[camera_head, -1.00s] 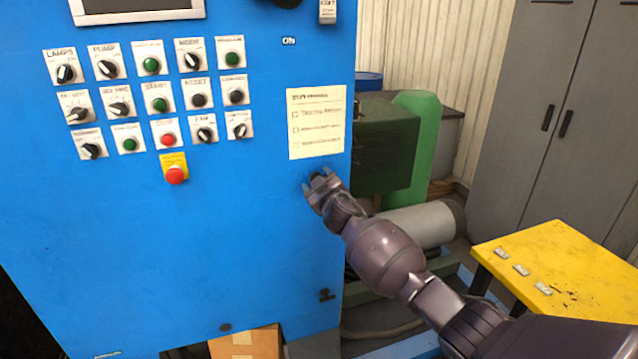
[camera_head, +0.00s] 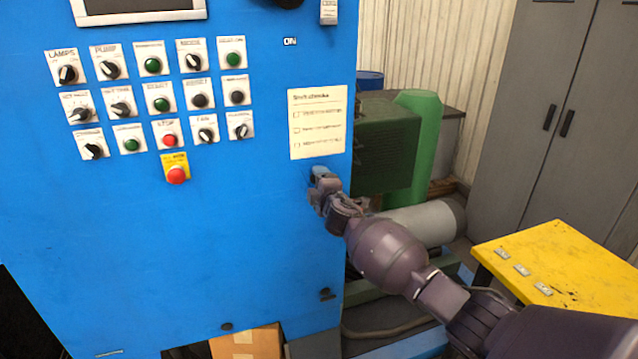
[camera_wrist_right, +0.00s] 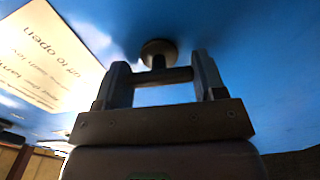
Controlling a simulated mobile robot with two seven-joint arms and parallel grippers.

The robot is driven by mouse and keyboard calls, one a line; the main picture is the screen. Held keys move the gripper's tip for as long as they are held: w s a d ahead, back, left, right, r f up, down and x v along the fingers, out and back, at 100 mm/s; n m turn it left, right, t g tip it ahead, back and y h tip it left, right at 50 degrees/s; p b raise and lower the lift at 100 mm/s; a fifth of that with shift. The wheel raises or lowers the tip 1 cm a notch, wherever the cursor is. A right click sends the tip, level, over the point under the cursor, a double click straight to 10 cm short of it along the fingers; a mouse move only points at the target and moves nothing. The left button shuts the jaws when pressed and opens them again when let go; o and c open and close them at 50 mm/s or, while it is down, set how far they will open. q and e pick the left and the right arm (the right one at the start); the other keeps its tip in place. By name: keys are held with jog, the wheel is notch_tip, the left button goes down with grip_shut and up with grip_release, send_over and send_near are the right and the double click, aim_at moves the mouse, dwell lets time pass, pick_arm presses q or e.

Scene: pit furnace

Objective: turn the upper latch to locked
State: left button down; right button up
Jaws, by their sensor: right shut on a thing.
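The upper latch (camera_wrist_right: 158,50) shows in the right wrist view as a dark round boss on the blue cabinet door, with a bar handle across it. My right gripper (camera_wrist_right: 163,76) has one finger at each end of this bar and is shut on it. In the head view my right gripper (camera_head: 321,181) is against the door's right edge, just below the paper notice, and hides the latch there. The exact angle of the handle relative to the door is hard to tell. My left gripper is not in view.
The paper notice (camera_head: 317,122) is above my gripper. Buttons and switches fill the panel's upper left, with a red emergency stop (camera_head: 176,175). A yellow table (camera_head: 575,262) stands at the right.

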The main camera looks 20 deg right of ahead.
jog(key=shift+n, duration=0.6)
jog(key=o, duration=0.9)
jog(key=shift+s+d+p, duration=0.2)
jog(key=shift+s+p, duration=0.1)
jog(key=shift+s, duration=5.1)
